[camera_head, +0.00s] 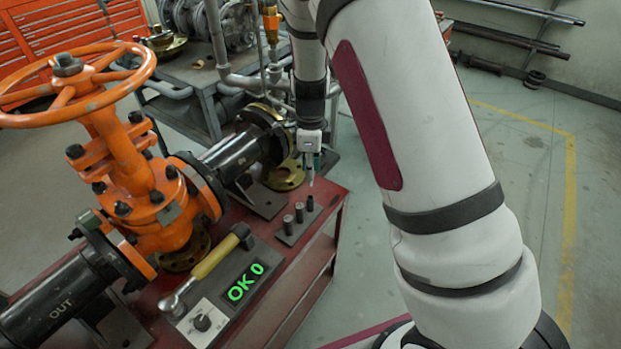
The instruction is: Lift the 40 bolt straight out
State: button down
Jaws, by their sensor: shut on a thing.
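My gripper (310,168) points down above the red bench, beside the black pipe flange. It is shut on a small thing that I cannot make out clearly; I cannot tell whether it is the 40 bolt. Just below it, a grey plate (287,236) bears three short dark cylinders: a near one (288,224), a middle one (299,212) and a far one (310,202). The gripper's tip appears above the far one, with a small gap in the picture. No number is readable on any of them.
An orange gate valve (135,165) with a handwheel (75,80) stands at the left. A yellow-handled wrench (212,262) lies beside a panel (240,290) reading "OK 0". The red bench's right edge (330,215) is close, with clear floor (510,150) beyond it.

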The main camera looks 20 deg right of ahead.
aim_at(310, 185)
jog(key=shift+r, duration=0.45)
notch_tip(310, 185, down, 8)
jog(key=b, duration=0.4)
jog(key=shift+r+p, duration=1.25)
jog(key=shift+r, duration=1.25)
